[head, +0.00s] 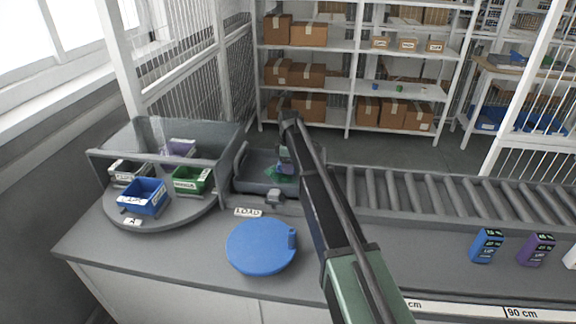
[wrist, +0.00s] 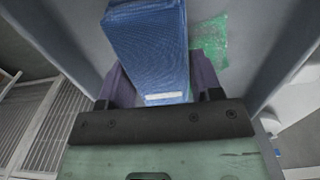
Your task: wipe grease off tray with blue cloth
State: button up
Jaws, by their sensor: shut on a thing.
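The blue cloth (wrist: 150,45) is a folded, thick block with a white tag, held between the two purple fingers of my gripper (wrist: 160,78). In the head view my gripper (head: 286,160) is over the grey tray (head: 246,185), and my arm hides part of it. The grease is a green patch on the tray floor; it shows beside the cloth in the wrist view (wrist: 209,38) and under my gripper in the head view (head: 277,175). I cannot tell whether the cloth touches the tray floor.
Left of the tray is a turntable (head: 168,213) with several small bins behind a clear guard (head: 125,135). A blue round lid (head: 262,246) lies in front. A roller conveyor (head: 430,195) runs right. Blue (head: 487,246) and purple (head: 535,250) boxes stand on the counter at right.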

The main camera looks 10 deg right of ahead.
aim_at(288, 178)
jog(key=shift+s+a, duration=0.3)
jog(key=shift+s, duration=0.65)
jog(key=shift+s+a, duration=0.3)
jog(key=shift+s, duration=0.6)
jog(key=shift+w+d, duration=0.3)
jog(key=shift+w, duration=0.55)
jog(key=shift+w+d, duration=0.25)
jog(key=shift+w, duration=0.6)
jog(key=shift+w+d+r, duration=0.1)
jog(key=shift+w+r, duration=0.05)
jog(key=shift+w, duration=0.1)
notch_tip(288, 178, up, 7)
jog(key=p, duration=0.7)
jog(key=shift+s, duration=0.1)
